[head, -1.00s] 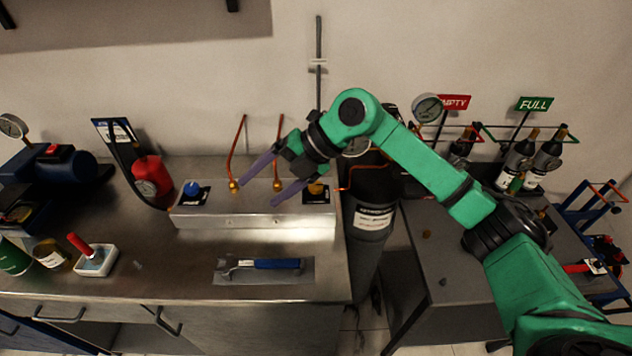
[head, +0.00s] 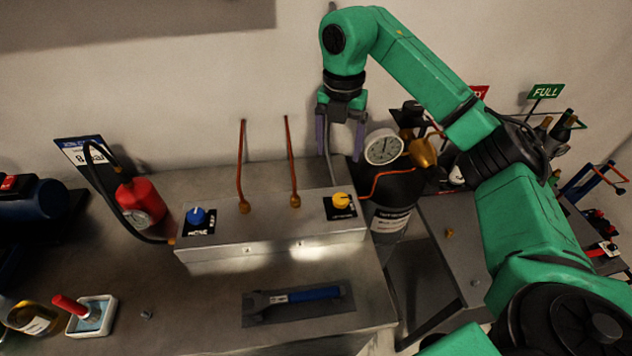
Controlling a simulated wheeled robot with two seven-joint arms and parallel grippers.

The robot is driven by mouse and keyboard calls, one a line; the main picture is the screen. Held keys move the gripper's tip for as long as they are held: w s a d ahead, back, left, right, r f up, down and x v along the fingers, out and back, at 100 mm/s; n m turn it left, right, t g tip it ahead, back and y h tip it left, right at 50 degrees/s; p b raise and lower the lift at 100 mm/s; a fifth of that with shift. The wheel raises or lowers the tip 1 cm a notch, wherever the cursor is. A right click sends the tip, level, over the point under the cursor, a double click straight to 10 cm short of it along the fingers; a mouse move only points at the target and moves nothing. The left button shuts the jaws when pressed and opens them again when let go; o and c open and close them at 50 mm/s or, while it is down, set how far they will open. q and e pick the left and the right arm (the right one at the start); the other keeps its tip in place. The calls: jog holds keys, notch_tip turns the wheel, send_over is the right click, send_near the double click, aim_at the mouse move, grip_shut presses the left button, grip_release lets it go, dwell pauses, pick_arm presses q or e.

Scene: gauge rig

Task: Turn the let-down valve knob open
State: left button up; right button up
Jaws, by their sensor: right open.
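A metal valve box (head: 275,240) on the bench carries a yellow knob (head: 341,200) at its right end and a blue knob (head: 197,216) at its left end. Each knob sits on a dark label plate whose small print I cannot read surely. My right gripper (head: 340,148) is open and empty. Its two purple fingers point down, just above and behind the yellow knob in the picture, apart from it. My left gripper is not in view.
Two thin copper pipes (head: 291,165) rise from the box, left of my gripper. A round gauge (head: 383,147) and a dark cylinder (head: 390,190) stand close on the right. A red cylinder (head: 140,200) stands left. A blue-handled wrench (head: 300,296) lies in front.

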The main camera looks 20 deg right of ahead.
aim_at(341, 197)
jog(key=s+f, duration=0.1)
jog(key=f, duration=0.1)
jog(key=d+f, duration=0.1)
jog(key=f, duration=0.1)
jog(key=s+f, duration=0.1)
jog(key=shift+s+d+f+b, duration=0.2)
jog(key=shift+s+f+b, duration=0.1)
jog(key=shift+f+b, duration=0.1)
jog(key=f, duration=0.2)
jog(key=f+p, duration=0.1)
jog(key=f, duration=0.2)
jog(key=w+f+p, duration=0.1)
jog(key=f, duration=0.1)
jog(key=shift+a+f, duration=0.15)
jog(key=shift+a, duration=0.1)
jog(key=shift+s+d+f, duration=0.1)
jog(key=shift+s+f, duration=0.05)
jog(key=shift+f, duration=0.3)
jog(key=shift+c, duration=0.3)
grip_shut()
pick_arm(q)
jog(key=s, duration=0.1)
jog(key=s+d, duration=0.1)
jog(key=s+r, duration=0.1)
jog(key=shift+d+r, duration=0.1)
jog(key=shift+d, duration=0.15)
